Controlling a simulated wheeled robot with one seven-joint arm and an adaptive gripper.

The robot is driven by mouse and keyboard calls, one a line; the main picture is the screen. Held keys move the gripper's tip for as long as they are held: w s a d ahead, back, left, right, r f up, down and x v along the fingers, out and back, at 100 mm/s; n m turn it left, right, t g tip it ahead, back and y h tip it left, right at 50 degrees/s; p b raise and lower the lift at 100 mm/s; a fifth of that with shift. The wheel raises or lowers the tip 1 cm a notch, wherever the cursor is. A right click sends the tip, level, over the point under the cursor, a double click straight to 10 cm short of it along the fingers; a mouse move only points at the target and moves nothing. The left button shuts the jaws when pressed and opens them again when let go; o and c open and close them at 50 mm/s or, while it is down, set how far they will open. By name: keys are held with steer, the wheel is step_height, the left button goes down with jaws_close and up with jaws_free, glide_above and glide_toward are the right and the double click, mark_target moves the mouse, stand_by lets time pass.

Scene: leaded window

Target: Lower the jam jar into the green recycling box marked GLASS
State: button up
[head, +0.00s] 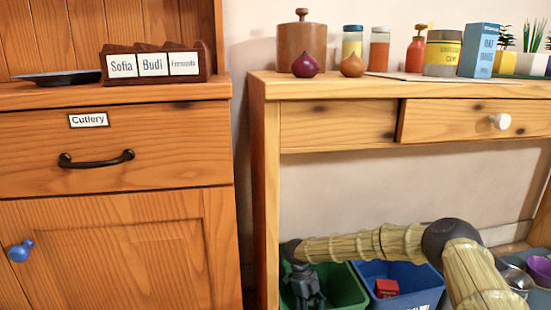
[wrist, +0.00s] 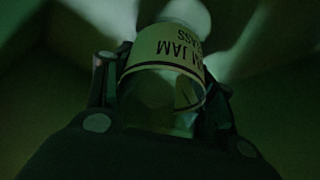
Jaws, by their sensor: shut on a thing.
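In the wrist view my gripper (wrist: 160,92) is shut on the jam jar (wrist: 178,50), a glass jar with a pale label that reads partly "JAM" and "GLASS". The label appears upside down. Dark green walls surround the jar there, and the light is dim. In the head view my gripper (head: 303,288) points down inside the green box (head: 345,287) under the table. The jar is hidden in the head view. Any marking on the green box is out of sight, and I cannot tell whether the jar touches its floor.
A blue box (head: 412,280) holding a red item (head: 386,288) stands right of the green box. A cabinet (head: 110,240) is left.

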steer(key=shift+f, duration=0.65)
stand_by(0.4)
steer(key=o, duration=1.3)
